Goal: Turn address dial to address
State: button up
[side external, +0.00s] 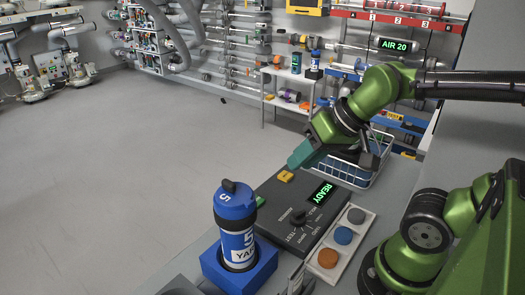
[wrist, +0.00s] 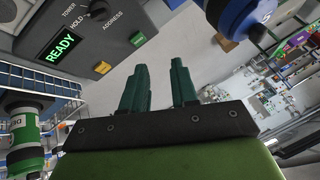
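The dark control box (side external: 266,205) stands on the grey bench with a lit READY display (side external: 321,193). Its black dial (side external: 298,217) has printed position labels around it. The dial is cut by the top edge of the wrist view (wrist: 98,8), near the words TOWER, HOLD and ADDRESS. I cannot tell which label its pointer faces. My gripper (side external: 297,160) hangs above the far end of the box, near the yellow button (side external: 285,176) and apart from the dial. In the wrist view its two teal fingers (wrist: 160,66) are spread with nothing between them.
A blue canister (side external: 237,225) marked 5 stands upright in a blue holder (side external: 240,268) left of the box. A tray (side external: 340,258) with grey, blue and orange discs lies at its right. A wire basket (side external: 345,168) stands behind. The space above the box is clear.

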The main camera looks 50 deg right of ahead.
jog(key=o, duration=0.5)
jog(key=w+g, duration=0.1)
jog(key=w+d+f+g, duration=0.1)
jog(key=w, duration=0.1)
jog(key=w+d+f+g, duration=0.1)
jog(key=shift+w+d+f, duration=0.1)
jog(key=shift+w+d, duration=0.15)
jog(key=shift+w, duration=0.15)
jog(key=w+d+f+g, duration=0.2)
jog(key=w+d+g, duration=0.2)
jog(key=g, duration=0.4)
send_near(300, 213)
jog(key=x, duration=0.8)
jog(key=shift+a, duration=0.1)
jog(key=shift+r, duration=0.1)
jog(key=c, duration=1)
